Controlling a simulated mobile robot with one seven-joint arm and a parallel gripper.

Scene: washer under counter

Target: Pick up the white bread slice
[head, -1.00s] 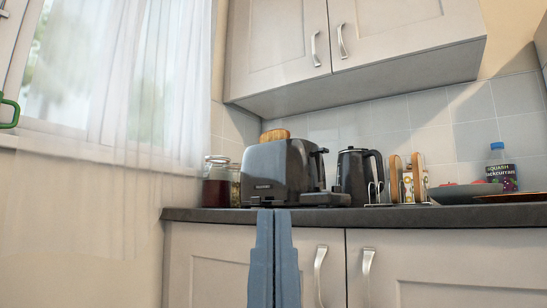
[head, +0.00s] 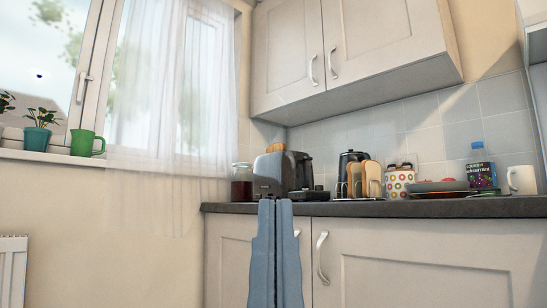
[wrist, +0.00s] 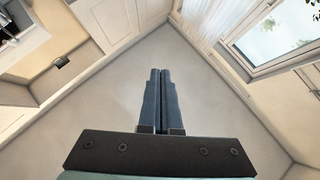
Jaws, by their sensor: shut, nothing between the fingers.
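Two bread slices with brown crusts stand upright in a rack on the counter in the head view, a left slice (head: 355,181) and a right slice (head: 372,178). Another browned slice (head: 276,148) pokes out of the dark toaster (head: 272,176). I cannot tell which one is the white slice. My gripper (head: 275,201) is shut and empty, with its blue fingers pointing up in front of the cabinet. It is apart from all the bread. The wrist view shows the closed fingers (wrist: 160,72) over bare floor and wall, with no bread.
A dark kettle (head: 348,160), a dotted container (head: 399,183), a bottle (head: 482,168), plates (head: 440,187) and a white mug (head: 522,180) share the counter (head: 420,208). A jar (head: 242,183) is left of the toaster. Cupboards (head: 350,50) hang above. A green mug (head: 86,143) is on the sill.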

